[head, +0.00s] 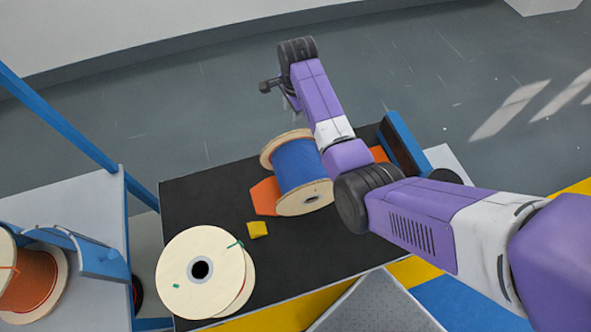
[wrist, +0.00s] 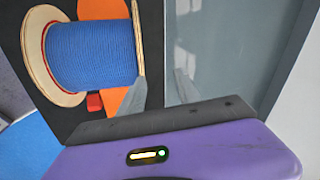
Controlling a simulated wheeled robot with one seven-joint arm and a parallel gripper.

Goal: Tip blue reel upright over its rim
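The blue reel (head: 299,162) has pale wooden flanges and lies with its wound blue side facing up, on a black surface with orange patches. In the wrist view the blue reel (wrist: 92,54) fills the upper left. My gripper (head: 281,95) is beyond the reel's far flange, out past the black surface's edge in the head view. In the wrist view my gripper (wrist: 160,88) shows two grey fingers apart, with nothing held between them. The left fingertip appears close to the right-hand flange; I cannot tell whether it touches.
A pale reel (head: 184,272) lies flange-up on the black surface (head: 200,205), near a yellow block (head: 257,229). A red block (wrist: 95,102) shows beside the blue reel. An orange reel (head: 30,275) stands at far left by blue framing. Grey floor (head: 170,120) lies beyond.

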